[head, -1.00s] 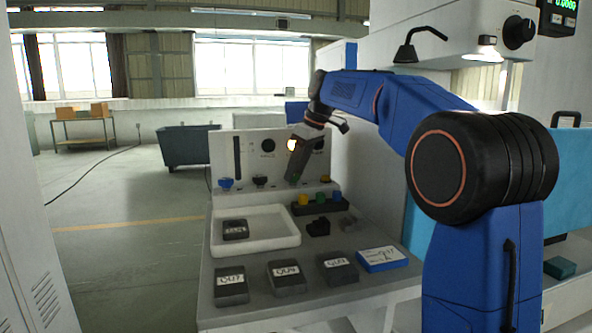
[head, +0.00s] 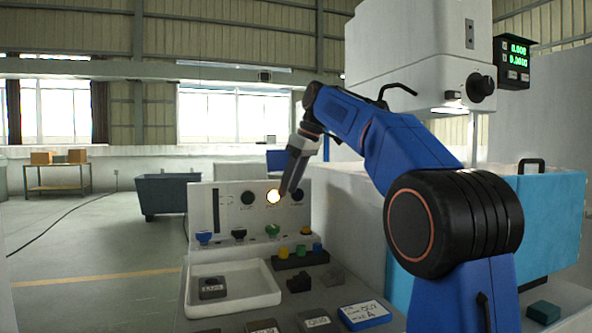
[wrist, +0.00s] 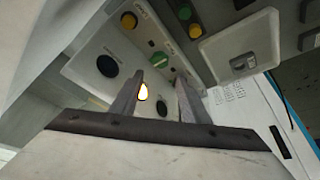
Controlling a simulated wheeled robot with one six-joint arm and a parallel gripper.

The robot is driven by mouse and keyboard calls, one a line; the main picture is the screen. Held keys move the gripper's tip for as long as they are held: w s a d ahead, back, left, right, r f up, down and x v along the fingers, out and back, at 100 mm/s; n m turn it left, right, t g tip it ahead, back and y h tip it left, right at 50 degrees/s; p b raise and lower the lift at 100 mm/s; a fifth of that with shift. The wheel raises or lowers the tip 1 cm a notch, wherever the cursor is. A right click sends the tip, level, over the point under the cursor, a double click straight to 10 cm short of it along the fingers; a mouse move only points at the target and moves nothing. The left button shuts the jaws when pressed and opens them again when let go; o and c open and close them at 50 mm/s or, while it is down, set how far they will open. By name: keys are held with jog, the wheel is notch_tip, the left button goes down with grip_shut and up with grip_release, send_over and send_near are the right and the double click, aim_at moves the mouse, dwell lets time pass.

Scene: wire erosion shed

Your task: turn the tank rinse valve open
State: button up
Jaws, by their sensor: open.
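My gripper (head: 285,191) is in front of the panel, beside the lit round lamp (head: 273,197) and above the green handle. In the wrist view my gripper (wrist: 160,78) has its two fingers apart, with nothing between them.
A white tray (head: 268,297) with a dark block lies on the bench, with a rack (head: 298,261) of coloured caps beside it. A teal tank (head: 553,220) is at right, a grey bin (head: 168,194) behind left.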

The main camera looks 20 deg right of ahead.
jog(key=v, duration=0.5)
jog(key=shift+s, duration=0.15)
dwell(0.3)
